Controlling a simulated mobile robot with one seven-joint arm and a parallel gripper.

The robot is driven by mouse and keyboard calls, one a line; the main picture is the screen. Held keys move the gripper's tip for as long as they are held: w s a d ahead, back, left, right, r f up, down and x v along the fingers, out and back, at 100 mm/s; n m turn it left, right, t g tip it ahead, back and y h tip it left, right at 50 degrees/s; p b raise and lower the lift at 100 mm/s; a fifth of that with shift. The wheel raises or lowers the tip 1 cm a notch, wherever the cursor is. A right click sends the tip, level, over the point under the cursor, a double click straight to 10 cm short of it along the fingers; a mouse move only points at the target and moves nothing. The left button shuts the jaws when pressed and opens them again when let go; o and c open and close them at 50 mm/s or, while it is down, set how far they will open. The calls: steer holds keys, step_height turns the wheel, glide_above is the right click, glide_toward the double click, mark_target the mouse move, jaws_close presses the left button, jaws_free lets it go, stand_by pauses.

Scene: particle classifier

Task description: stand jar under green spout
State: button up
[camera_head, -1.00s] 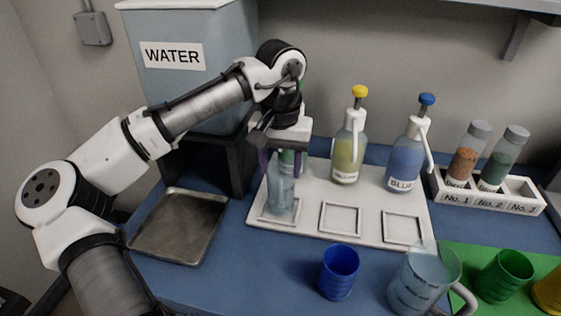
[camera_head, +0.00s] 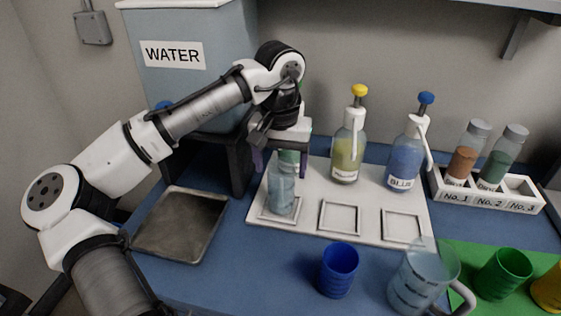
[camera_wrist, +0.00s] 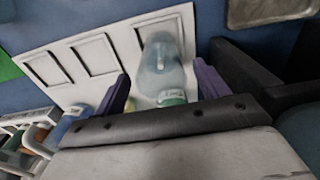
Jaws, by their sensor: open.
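A clear, bluish jar (camera_head: 281,193) stands upright in the left square frame of the white board (camera_head: 370,212), directly in front of the green-capped dispenser (camera_head: 289,157). My gripper (camera_head: 280,165) is open, with one purple finger on each side of the jar's upper part and dispenser, apart from both. My arm and gripper hide most of the green dispenser and its spout. In the wrist view the jar (camera_wrist: 160,62) shows between the spread fingers (camera_wrist: 162,75), with the green cap nearer the palm. The jar's exact alignment under the spout cannot be told.
A yellow dispenser (camera_head: 347,155) and a blue dispenser (camera_head: 405,165) stand to the right, with empty frames in front. A metal tray (camera_head: 180,225) lies left. A blue cup (camera_head: 338,271) and clear pitcher (camera_head: 420,283) stand at the front. A vial rack (camera_head: 490,200) is at right.

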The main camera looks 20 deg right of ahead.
steer(key=shift+s+a+f, duration=0.1)
steer(key=shift+s+f, duration=0.1)
steer(key=shift+f, duration=0.25)
steer(key=r, duration=1.3)
steer(key=shift+w+r+p, duration=0.15)
steer(key=shift+w+p, duration=0.05)
steer(key=shift+p, duration=0.1)
